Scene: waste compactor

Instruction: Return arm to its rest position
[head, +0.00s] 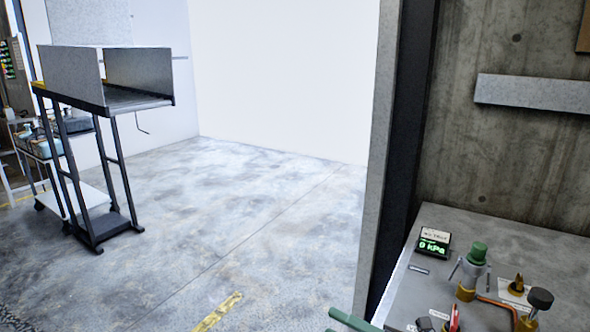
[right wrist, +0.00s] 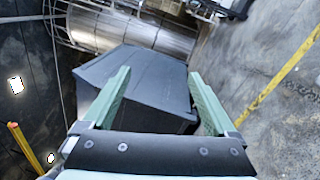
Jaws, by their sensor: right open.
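My right gripper (right wrist: 158,73) is open and empty in the right wrist view, its two green fingers spread wide. A dark grey box-like body (right wrist: 150,80) lies beyond and between the fingers; I cannot tell its exact distance, and no contact shows. A green bar (head: 352,320) at the bottom edge of the head view looks like one finger of the right gripper, mostly cut off. My left gripper is not in view.
A grey bench (head: 500,228) at right carries a pressure display (head: 433,243) reading 0 kPa and valve fittings (head: 474,262). A wall edge (head: 385,150) stands beside it. A raised stand (head: 108,97) is at left. The middle floor (head: 230,210) is clear.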

